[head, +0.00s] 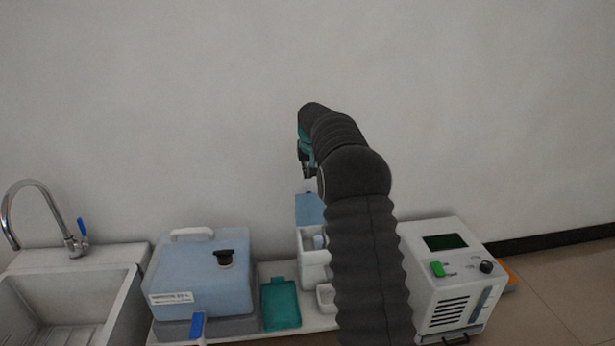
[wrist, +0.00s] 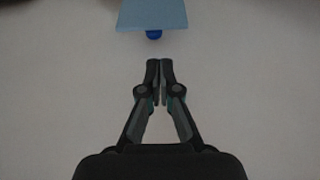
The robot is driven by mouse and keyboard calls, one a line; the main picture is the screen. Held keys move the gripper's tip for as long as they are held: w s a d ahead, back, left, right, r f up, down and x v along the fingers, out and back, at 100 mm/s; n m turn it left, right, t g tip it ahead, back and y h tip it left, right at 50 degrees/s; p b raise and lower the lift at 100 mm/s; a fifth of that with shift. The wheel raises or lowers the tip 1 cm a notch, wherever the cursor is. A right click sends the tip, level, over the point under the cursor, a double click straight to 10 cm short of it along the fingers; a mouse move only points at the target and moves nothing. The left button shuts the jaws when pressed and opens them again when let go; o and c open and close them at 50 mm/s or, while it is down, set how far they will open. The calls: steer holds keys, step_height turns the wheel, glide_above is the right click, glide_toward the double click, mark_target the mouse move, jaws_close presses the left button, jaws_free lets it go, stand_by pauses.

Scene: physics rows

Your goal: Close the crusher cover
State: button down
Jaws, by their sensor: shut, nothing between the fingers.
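The crusher seems to be the small white device (head: 313,262) in the middle of the bench, partly hidden behind my arm. A light-blue panel, which looks like its cover (head: 309,209), stands raised above the device's body. In the wrist view, a light-blue panel (wrist: 152,14) with a dark-blue knob (wrist: 154,34) at its edge shows at the top, likely the same cover. My gripper (wrist: 160,66) is shut and empty, with its fingertips below the knob and apart from it in the picture. In the head view, my gripper (head: 308,172) appears above the cover, partly hidden by my arm.
A blue box-shaped machine (head: 205,278) with a black knob stands left of a teal tray (head: 281,304). A sink (head: 70,300) with a tap is at far left. A white machine (head: 450,275) with a green screen stands right of my arm. The wall behind is bare.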

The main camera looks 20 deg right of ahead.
glide_above(310, 207)
steer(key=w, duration=0.2)
steer(key=f, duration=0.8)
steer(key=shift+s+a, duration=0.25)
steer(key=shift+a, duration=0.1)
